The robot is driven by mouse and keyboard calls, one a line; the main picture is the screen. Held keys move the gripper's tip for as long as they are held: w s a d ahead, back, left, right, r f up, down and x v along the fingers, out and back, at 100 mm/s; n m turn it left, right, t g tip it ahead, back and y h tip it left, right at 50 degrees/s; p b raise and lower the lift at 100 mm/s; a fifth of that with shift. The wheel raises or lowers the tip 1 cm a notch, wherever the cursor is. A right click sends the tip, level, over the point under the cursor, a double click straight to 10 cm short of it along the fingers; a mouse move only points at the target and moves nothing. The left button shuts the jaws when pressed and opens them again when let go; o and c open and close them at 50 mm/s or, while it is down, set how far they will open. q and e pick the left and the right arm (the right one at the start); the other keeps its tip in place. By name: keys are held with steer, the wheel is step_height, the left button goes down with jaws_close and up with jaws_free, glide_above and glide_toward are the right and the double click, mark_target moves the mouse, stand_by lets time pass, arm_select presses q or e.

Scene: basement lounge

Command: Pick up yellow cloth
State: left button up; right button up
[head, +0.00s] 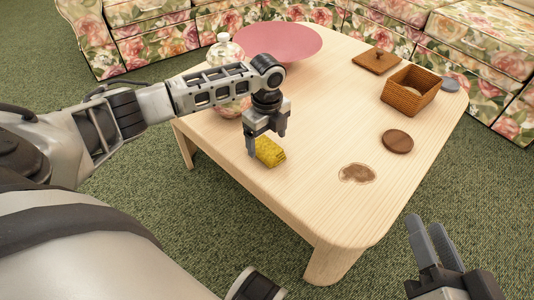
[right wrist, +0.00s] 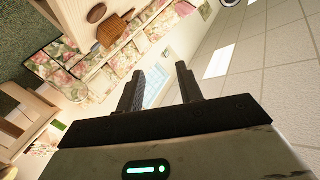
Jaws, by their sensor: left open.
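The yellow cloth (head: 271,152) is a small folded block lying on the light wooden table (head: 310,190), near its front left edge. My left gripper (head: 266,143) points down over the cloth, with its fingers open. One finger is at the cloth's left side. I cannot tell whether the fingers touch it. My right gripper (head: 432,243) is off the table's right front side, empty, with its two fingers apart. It also shows in the right wrist view (right wrist: 160,88), open with nothing between the fingers.
A pink bowl (head: 285,40) and a glass jar (head: 226,60) stand behind my left arm. A brown stain (head: 357,173), a wooden disc (head: 397,141), a wicker basket (head: 410,91) and a wooden lid (head: 377,60) are on the table's right half. Floral sofas (head: 150,35) stand behind.

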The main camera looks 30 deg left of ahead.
mark_target(267, 147)
arm_select(q)
step_height(267, 147, down, 4)
steer(key=shift+r+b, duration=0.1)
steer(key=shift+b, duration=0.65)
steer(key=shift+r, duration=0.1)
steer(key=c, duration=1)
steer(key=shift+c, duration=0.2)
arm_select(e)
steer(key=shift+w+d+r+n+t+y, duration=0.1)
steer(key=shift+w+r+n+t+y, duration=0.15)
steer(key=shift+r+t, duration=0.25)
steer(key=shift+w+d+r+n+t+y, duration=0.1)
steer(key=shift+w+r+n+t, duration=0.05)
steer(key=shift+w+r+t, duration=0.35)
steer(key=shift+s, duration=0.15)
